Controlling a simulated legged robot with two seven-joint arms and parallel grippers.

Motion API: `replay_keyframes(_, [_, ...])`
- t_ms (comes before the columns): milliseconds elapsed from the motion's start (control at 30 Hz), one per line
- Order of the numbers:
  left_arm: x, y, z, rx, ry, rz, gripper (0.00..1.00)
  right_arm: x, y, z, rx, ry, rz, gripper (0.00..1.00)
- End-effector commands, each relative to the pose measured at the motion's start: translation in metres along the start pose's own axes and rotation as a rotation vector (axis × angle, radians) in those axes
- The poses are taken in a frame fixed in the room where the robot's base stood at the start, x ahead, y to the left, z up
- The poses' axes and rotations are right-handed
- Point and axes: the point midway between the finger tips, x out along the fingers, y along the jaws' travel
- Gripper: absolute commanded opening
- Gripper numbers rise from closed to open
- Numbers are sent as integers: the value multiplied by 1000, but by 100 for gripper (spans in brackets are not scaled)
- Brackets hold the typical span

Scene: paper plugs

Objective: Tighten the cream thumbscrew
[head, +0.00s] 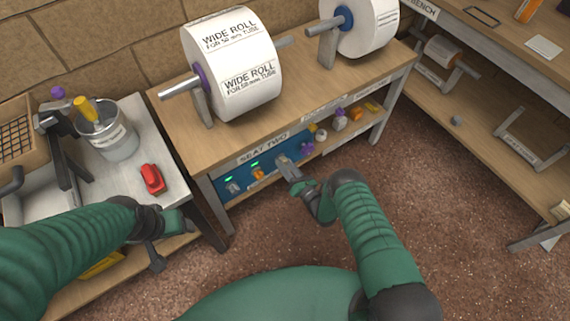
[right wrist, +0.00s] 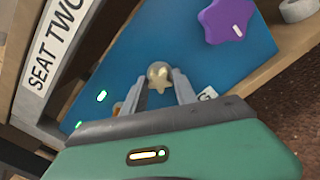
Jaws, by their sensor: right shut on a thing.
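The cream thumbscrew (right wrist: 158,75) is a small star-shaped knob on the blue panel (right wrist: 112,72) labelled SEAT TWO. My right gripper (right wrist: 160,84) has its two fingers on either side of the knob, shut on it. In the head view my right gripper (head: 286,166) reaches the blue panel (head: 272,160) under the bench top and hides the cream knob. A purple star-shaped knob (right wrist: 226,20) sits farther right on the panel. My left gripper (head: 165,222) is over the left side, away from the panel; its jaws are unclear.
An orange knob (head: 258,173) and a grey knob (head: 233,187) sit left of my right gripper, near green lights. Large paper rolls (head: 232,62) stand on the bench. A metal can (head: 112,135) and a red object (head: 153,178) are on the left table. Open floor lies in front.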

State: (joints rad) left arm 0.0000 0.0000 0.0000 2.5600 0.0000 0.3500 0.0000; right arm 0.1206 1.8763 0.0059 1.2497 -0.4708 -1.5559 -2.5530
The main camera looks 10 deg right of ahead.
Motion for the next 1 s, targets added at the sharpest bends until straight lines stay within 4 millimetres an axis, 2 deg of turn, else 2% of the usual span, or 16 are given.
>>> replay_keyframes(600, [22, 0, 5, 0, 0, 0, 73, 0, -2, -2, 1495, -3, -2, 0])
replay_keyframes(767, [19, 0, 4, 0, 0, 0, 73, 0, 0, -1, 1498, 0, -3, 0])
replay_keyframes(800, [19, 0, 4, 0, 0, 0, 73, 0, 0, -1, 1498, 0, -3, 39])
replay_keyframes(900, [19, 0, 4, 0, 0, 0, 73, 0, 0, -1, 1497, 0, -2, 53])
replay_keyframes(1000, [19, 0, 4, 0, 0, 0, 73, 0, 0, 0, 1496, 0, -2, 53])
